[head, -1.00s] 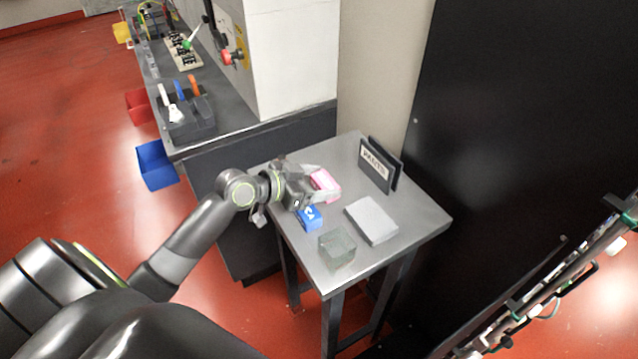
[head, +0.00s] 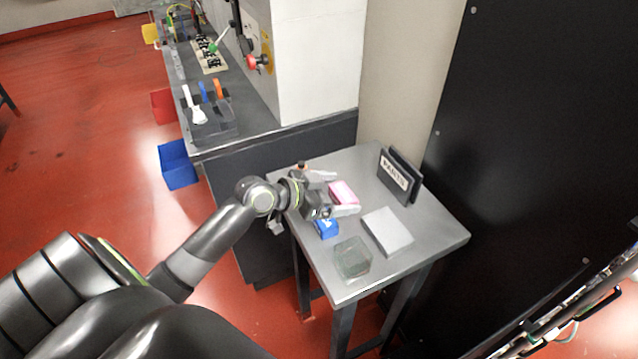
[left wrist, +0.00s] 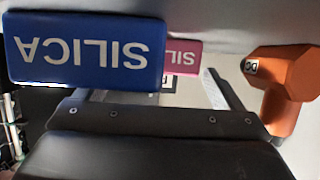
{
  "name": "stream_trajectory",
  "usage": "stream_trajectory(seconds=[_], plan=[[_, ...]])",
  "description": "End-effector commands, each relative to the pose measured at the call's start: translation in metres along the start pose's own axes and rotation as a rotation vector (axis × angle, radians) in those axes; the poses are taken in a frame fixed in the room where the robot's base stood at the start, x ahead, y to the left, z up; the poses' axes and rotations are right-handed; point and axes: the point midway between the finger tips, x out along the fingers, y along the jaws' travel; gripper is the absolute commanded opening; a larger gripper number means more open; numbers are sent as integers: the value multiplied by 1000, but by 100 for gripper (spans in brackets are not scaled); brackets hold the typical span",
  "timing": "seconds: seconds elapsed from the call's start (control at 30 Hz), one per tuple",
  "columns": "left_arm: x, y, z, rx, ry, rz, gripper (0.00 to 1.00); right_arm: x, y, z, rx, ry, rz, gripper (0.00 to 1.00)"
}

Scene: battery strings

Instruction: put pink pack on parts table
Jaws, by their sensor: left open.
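The pink pack (head: 343,192) lies on the grey parts table (head: 440,238), in the part nearest my left arm. In the left wrist view, which is upside down, its SILICA-marked end (left wrist: 183,58) shows partly behind a blue pack. My left gripper (head: 333,193) is open, with its fingers spread on either side of the pink pack. I cannot tell whether a finger touches it. The blue pack (head: 326,228), also marked SILICA, sits on the table beside the near finger; it fills the left of the wrist view (left wrist: 85,50). My right gripper is not in view.
A pale grey block (head: 387,231) and a clear box (head: 352,258) stand on the table's near side. A dark sign holder (head: 398,175) stands at the back. An orange object (left wrist: 285,80) is close to the gripper. A workbench (head: 240,143) adjoins at the left.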

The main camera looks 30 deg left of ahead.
Motion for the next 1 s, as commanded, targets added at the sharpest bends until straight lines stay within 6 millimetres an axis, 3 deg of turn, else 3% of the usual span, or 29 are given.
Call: stream_trajectory(seconds=[0.6, 1.0], plan=[[-87, 0, 1, 5, -5, -1, 90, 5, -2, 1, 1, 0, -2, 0], [-118, 0, 1, 1, -3, 0, 90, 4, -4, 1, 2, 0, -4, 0]])
